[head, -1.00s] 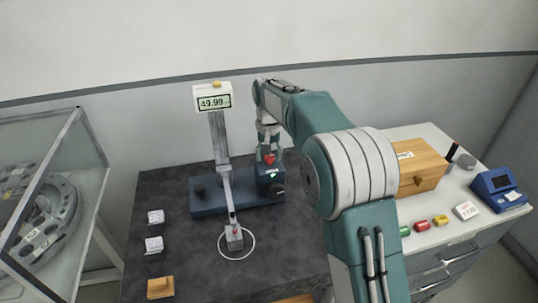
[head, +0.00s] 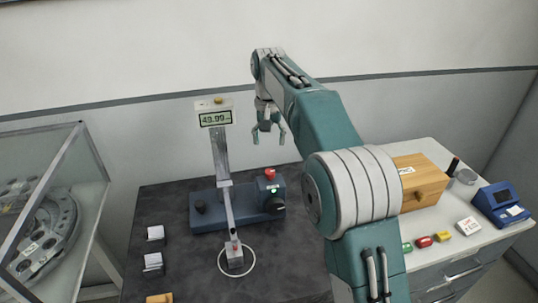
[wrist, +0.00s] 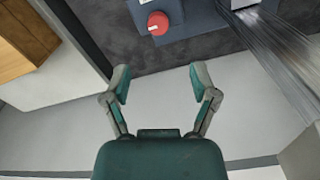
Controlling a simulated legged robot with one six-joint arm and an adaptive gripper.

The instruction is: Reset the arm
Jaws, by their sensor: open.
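My arm reaches up and forward in the head view, with my gripper (head: 268,133) hanging from its end above the back of the dark table. The gripper is open and empty. In the wrist view its two fingers (wrist: 160,85) stand apart with nothing between them. Below the gripper is a blue device (head: 230,203) with a red button (head: 270,173) on its right block. The red button also shows in the wrist view (wrist: 158,23), beyond the fingertips and apart from them. A display (head: 214,118) on the device's post reads about 49.99.
A glass case (head: 45,215) stands at the left. Small white packets (head: 153,262) lie on the dark table's left side. At the right, a white cabinet (head: 440,245) bears a wooden box (head: 425,178), a blue instrument (head: 500,203) and small coloured blocks (head: 424,243).

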